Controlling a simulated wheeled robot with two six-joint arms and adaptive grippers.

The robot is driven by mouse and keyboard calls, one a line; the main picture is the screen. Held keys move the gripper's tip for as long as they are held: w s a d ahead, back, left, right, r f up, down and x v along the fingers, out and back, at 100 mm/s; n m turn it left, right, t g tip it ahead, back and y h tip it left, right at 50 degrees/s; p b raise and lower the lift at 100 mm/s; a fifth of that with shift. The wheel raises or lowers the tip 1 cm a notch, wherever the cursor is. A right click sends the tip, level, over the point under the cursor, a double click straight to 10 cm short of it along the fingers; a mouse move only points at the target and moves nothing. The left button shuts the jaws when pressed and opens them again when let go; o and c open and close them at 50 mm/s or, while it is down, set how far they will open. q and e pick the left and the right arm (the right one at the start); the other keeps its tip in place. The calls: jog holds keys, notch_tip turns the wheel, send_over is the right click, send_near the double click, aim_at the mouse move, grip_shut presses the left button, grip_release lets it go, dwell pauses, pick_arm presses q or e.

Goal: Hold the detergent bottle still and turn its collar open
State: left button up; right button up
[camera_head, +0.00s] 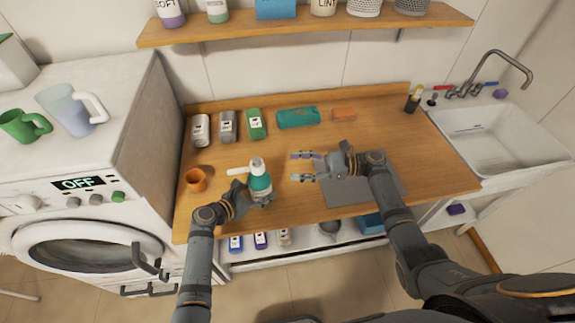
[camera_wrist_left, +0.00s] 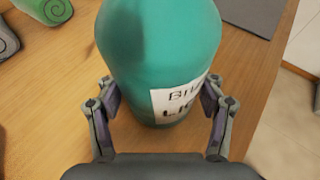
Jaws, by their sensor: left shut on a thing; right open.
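The teal detergent bottle (camera_head: 260,185) stands upright on the wooden counter, with a white collar (camera_head: 257,164) on top. My left gripper (camera_head: 254,197) is shut around the bottle's lower body. In the left wrist view the bottle (camera_wrist_left: 160,45) fills the middle, with its white label facing low right and a finger on each side; its collar is out of that view. My right gripper (camera_head: 303,166) is open and empty, to the right of the bottle, its fingers pointing left towards it and apart from it.
An orange cup (camera_head: 195,180) stands left of the bottle. Rolled towels (camera_head: 228,126), a teal cloth (camera_head: 298,117) and an orange block (camera_head: 344,114) lie along the back. A grey mat (camera_head: 345,194) lies under my right arm. The sink (camera_head: 490,135) is at right.

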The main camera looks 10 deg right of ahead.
pick_arm(q)
jog(key=o, duration=1.8)
jog(key=shift+o, duration=0.2)
